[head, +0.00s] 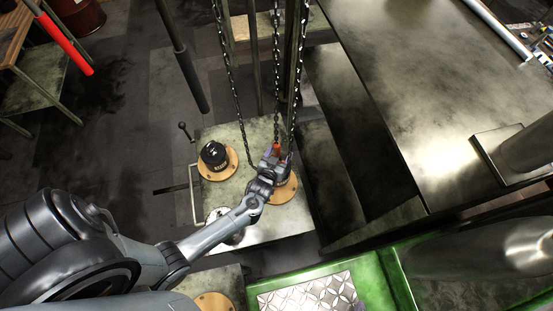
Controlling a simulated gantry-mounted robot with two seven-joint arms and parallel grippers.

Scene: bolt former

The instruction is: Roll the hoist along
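The hoist's dark chains (278,65) hang down from the top middle. Several strands come together near a small orange piece (277,149), which looks like part of the hoist's lower end. My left gripper (273,160) is at this orange piece, just below the chains. Its fingers are too small and overlapped to show whether they are open or shut, or whether they touch the hoist. The top of the hoist is out of view. My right gripper is not seen.
A pale-topped table (248,137) under the hoist bears a black round part on a wooden disc (229,170). A large metal machine (400,70) stands at the right, and a green tray (376,285) is at the front. A red-ended bar (66,45) hangs upper left.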

